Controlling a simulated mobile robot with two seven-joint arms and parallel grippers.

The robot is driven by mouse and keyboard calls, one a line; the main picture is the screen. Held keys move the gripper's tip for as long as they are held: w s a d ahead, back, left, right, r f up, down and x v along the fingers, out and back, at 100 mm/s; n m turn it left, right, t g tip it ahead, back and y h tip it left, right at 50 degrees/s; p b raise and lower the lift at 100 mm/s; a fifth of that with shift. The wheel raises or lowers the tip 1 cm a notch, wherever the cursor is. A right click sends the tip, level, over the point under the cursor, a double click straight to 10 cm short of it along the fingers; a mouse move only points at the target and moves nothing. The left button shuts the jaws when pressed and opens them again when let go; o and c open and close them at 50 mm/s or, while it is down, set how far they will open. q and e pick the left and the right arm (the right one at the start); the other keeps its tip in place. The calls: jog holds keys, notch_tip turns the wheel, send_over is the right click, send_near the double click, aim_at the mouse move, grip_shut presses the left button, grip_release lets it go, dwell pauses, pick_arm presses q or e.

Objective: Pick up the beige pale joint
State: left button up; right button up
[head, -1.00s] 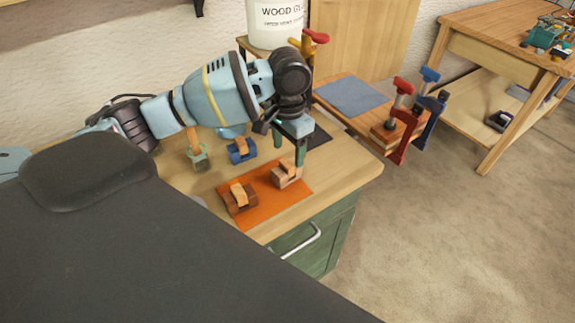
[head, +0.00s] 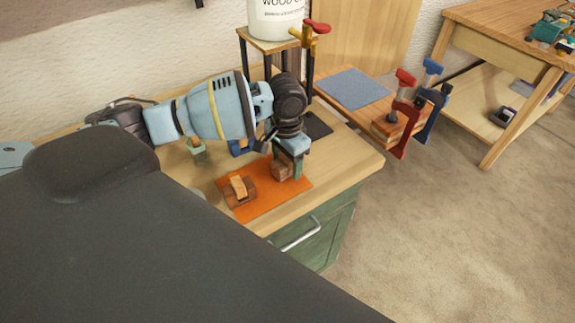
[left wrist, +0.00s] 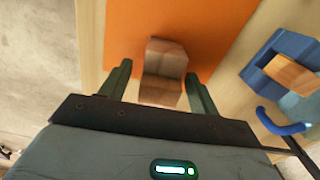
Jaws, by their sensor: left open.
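The beige pale joint (head: 280,171) is a small notched wooden block on the right part of the orange mat (head: 258,207). In the head view my left gripper (head: 288,165) is lowered over it and partly hides it. In the left wrist view the joint (left wrist: 163,62) lies between the two green fingers of my open left gripper (left wrist: 158,73). A gap shows on each side, so the fingers do not seem to grip it. A darker brown joint with a lighter lath (head: 239,190) sits on the left part of the mat. My right gripper is not in view.
A blue joint (left wrist: 291,60) stands beside the mat, mostly hidden by my arm in the head view. A green joint (head: 197,147) stands further left. Red and blue clamps (head: 405,110) rise at the back right. The table's front edge lies close to the mat.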

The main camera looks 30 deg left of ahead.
pick_arm(q)
jog(key=shift+c, duration=0.3)
jog(key=c, duration=1)
jog(key=shift+r, duration=0.1)
